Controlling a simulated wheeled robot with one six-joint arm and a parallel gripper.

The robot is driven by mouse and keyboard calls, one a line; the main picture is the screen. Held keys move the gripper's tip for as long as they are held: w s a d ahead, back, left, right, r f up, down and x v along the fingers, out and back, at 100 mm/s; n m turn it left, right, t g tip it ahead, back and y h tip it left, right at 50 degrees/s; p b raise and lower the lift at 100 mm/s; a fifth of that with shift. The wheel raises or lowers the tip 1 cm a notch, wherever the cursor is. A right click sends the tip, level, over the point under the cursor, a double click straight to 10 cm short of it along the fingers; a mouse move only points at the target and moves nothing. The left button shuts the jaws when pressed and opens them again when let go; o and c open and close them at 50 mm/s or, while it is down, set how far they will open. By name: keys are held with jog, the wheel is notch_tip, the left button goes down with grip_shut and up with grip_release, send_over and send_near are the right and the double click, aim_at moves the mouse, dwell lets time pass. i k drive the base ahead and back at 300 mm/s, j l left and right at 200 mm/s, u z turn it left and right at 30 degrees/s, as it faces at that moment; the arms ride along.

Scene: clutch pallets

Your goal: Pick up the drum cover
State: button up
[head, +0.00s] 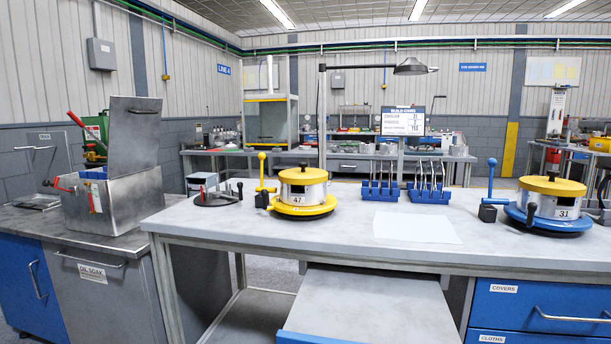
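Two silver drums stand on the grey workbench (395,250). The drum marked 47 (290,193) sits on a yellow round base (302,211) left of centre, with a yellow disc and black knob (303,173) on top. The drum marked 31 (540,206) sits on a blue round base (530,222) at the right, with a wider yellow disc (553,186) on top. A shut blue drawer labelled COVERS (505,303) is below the bench at the right; its inside is hidden. I cannot tell which is the drum cover. My gripper is not in view.
Two blue racks (380,192) (429,194) and a white sheet (415,228) lie mid-bench. Upright levers (263,175) (491,178) stand beside the drums. An open-lidded metal tank (110,205) is at the left. A lower grey surface (365,300) juts out in front.

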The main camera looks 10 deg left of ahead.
aim_at(304, 174)
jog(key=i, duration=1.7)
jog(key=u, duration=0.05)
